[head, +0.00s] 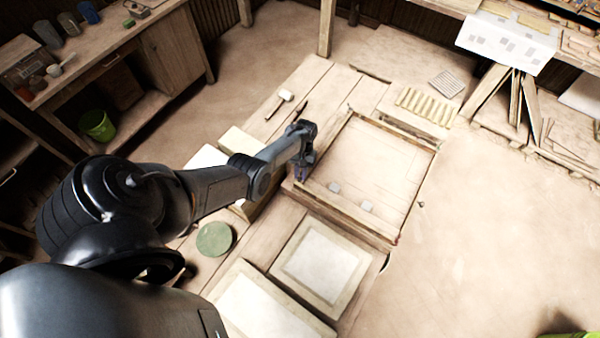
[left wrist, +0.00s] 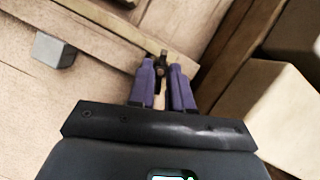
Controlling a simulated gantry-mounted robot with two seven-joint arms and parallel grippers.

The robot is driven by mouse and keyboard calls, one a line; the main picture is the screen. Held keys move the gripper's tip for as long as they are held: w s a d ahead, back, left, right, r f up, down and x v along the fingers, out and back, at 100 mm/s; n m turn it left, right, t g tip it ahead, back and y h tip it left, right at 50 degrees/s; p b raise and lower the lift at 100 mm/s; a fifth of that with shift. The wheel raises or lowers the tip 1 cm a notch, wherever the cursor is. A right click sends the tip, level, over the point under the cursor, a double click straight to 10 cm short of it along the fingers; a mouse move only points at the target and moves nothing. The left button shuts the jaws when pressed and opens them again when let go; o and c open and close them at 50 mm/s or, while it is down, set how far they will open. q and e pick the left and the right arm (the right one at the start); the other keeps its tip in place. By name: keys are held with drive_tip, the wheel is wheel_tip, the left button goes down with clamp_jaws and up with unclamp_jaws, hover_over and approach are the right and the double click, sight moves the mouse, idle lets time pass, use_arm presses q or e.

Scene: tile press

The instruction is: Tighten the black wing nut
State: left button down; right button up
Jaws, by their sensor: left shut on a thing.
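My left gripper (head: 303,172) reaches down to the left edge of the square wooden press frame (head: 345,224). In the left wrist view its two purple fingers (left wrist: 163,85) are shut on the black wing nut (left wrist: 163,57), a small dark piece that shows at the fingertips by the frame's rail. In the head view the wing nut is hidden by the gripper. My right gripper is in neither view.
Two small grey blocks (head: 335,187) lie inside the frame. A pale tile in a wooden surround (head: 320,262) and a green disc (head: 214,239) lie in front. A mallet (head: 285,96) and a slatted rack (head: 424,106) lie behind.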

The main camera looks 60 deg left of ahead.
use_arm(q)
drive_tip(key=m+g+y, duration=0.1)
drive_tip(key=m, duration=0.2)
drive_tip(key=shift+d+m, duration=0.1)
drive_tip(key=shift+m, duration=0.2)
drive_tip(key=shift+w, duration=0.1)
idle(0.4)
drive_tip(key=c, duration=1)
unclamp_jaws()
drive_tip(key=shift+c, duration=0.2)
